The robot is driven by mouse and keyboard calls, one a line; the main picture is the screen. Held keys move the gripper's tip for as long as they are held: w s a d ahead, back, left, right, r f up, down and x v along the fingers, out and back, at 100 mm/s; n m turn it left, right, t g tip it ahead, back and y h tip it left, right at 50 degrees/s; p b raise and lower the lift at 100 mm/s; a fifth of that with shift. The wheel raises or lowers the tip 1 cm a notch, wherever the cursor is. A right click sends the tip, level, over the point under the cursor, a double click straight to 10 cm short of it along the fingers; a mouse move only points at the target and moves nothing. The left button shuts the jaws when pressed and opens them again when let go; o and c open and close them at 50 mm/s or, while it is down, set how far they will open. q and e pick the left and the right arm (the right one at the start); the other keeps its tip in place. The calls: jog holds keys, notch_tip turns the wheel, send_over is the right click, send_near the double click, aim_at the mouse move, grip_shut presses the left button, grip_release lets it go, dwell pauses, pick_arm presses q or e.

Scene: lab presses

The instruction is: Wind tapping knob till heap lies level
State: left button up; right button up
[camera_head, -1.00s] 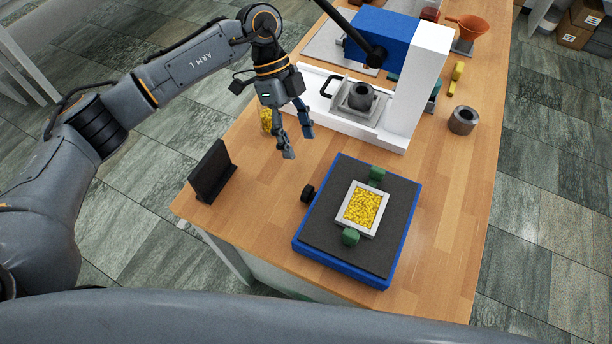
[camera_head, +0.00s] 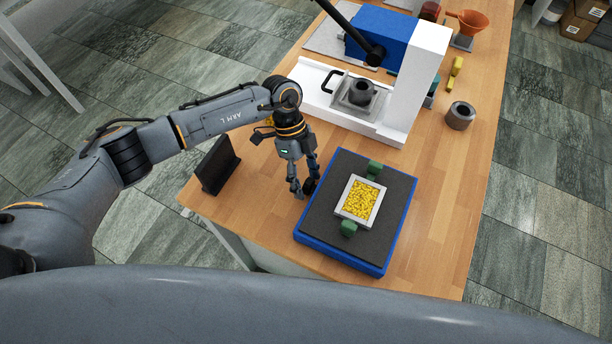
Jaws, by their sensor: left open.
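The black tapping knob (camera_head: 310,186) sticks out of the left side of the blue tapping table (camera_head: 340,253), which has a dark grey top. My left gripper (camera_head: 305,187) points down at the knob with its fingers apart. The fingers partly hide the knob, and I cannot tell whether they touch it. The heap of yellow grains (camera_head: 360,202) lies in a light square frame (camera_head: 366,226) on the dark top, between two green clamps (camera_head: 375,167) (camera_head: 348,228). From here I cannot tell how level its surface is. My right gripper is out of view.
A black upright panel (camera_head: 216,167) stands left of my gripper. Behind is a white and blue press (camera_head: 425,75) with a black lever (camera_head: 350,30). A grey cylinder (camera_head: 460,115) and an orange funnel (camera_head: 470,22) stand to the right. The wooden bench (camera_head: 435,190) is clear right of the tapping table.

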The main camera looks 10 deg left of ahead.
pick_arm(q)
jog(key=shift+f, duration=0.1)
jog(key=c, duration=1.2)
jog(key=shift+o, duration=0.2)
jog(key=shift+s+a+r+t+h+p, duration=0.1)
jog(key=shift+s+r+t+h+p, duration=0.2)
jog(key=shift+t+p, duration=0.7)
jog(key=shift+s+f+m+t+p, duration=0.15)
jog(key=shift+m+t+p, duration=0.2)
jog(key=shift+p, duration=0.2)
jog(key=shift+f+t+h, duration=0.1)
jog(key=shift+t+h, duration=0.4)
jog(key=shift+t, duration=0.65)
jog(key=o, duration=1.1)
jog(key=shift+o, duration=0.3)
